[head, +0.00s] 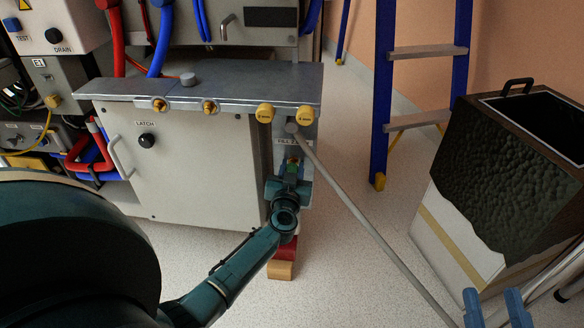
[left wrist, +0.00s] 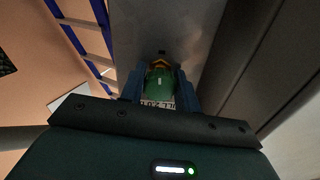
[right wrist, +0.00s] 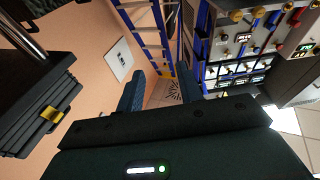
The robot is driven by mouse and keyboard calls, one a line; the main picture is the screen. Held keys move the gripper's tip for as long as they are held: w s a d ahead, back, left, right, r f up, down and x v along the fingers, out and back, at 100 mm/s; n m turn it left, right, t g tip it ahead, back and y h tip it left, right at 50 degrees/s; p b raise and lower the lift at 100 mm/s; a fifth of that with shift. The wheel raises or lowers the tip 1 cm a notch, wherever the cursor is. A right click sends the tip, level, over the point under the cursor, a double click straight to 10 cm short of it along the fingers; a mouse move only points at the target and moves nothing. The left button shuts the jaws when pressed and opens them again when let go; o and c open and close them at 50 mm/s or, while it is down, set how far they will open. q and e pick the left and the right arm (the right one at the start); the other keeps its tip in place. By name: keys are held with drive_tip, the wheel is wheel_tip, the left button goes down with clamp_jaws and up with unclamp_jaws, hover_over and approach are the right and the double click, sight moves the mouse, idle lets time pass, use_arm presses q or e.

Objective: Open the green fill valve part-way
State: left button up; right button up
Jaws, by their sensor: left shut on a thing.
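The green fill valve (left wrist: 159,84) shows in the left wrist view as a round green knob with a white mark, in front of a brass fitting. Only a small green patch of it (head: 293,166) shows in the head view, just below the FILL label (head: 286,142). My left gripper (head: 290,170) is shut on the green knob, with one blue finger on each side of it (left wrist: 160,90). The fingers hide part of the valve. My right gripper (head: 494,306) is open and empty at the lower right of the head view, its fingers apart in the right wrist view (right wrist: 160,90).
A grey shelf (head: 230,80) with yellow knobs (head: 265,112) overhangs the valve. A grey rod (head: 365,222) slants past its right side. A white cabinet (head: 190,180) stands to the left. A blue ladder (head: 383,90) and a dark bin (head: 500,165) stand at right.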

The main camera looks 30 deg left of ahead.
use_arm(q)
drive_tip(key=n+p, duration=0.1)
drive_tip(key=n, duration=0.2)
drive_tip(key=shift+n+p, duration=0.3)
drive_tip(key=shift+n, duration=0.4)
use_arm(e)
drive_tip(key=shift+d+f, duration=0.15)
drive_tip(key=shift+d, duration=0.05)
use_arm(q)
drive_tip(key=o, duration=1)
drive_tip(key=shift+d, duration=0.1)
